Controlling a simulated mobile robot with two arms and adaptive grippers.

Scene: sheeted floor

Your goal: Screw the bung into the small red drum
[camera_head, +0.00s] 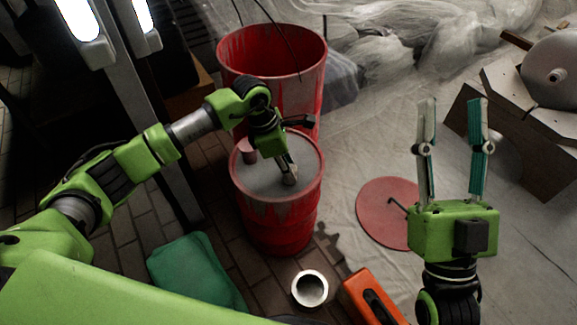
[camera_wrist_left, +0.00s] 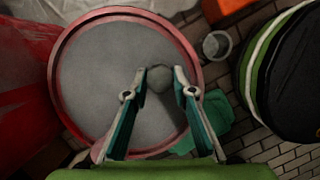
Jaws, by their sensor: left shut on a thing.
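The small red drum (camera_head: 278,225) stands upright in the middle of the head view, with a grey top inside a red rim (camera_wrist_left: 62,75). My left gripper (camera_head: 287,170) reaches down over the drum top. In the left wrist view its fingertips (camera_wrist_left: 159,76) are shut on the grey, rounded bung (camera_wrist_left: 159,80). The bung is at the drum top, toward its front right in the head view (camera_head: 290,180); the hole is hidden, and I cannot tell how deep the bung sits. My right gripper (camera_head: 452,105) is open and empty, pointing up at the right.
A small dull-red cylinder (camera_head: 247,151) stands on the drum top. A larger open red drum (camera_head: 300,90) is behind. A red disc (camera_head: 375,210), green cloth (camera_head: 195,272), white cup (camera_head: 310,289) and orange tool (camera_head: 372,295) lie around. A wooden stand (camera_head: 515,125) is right.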

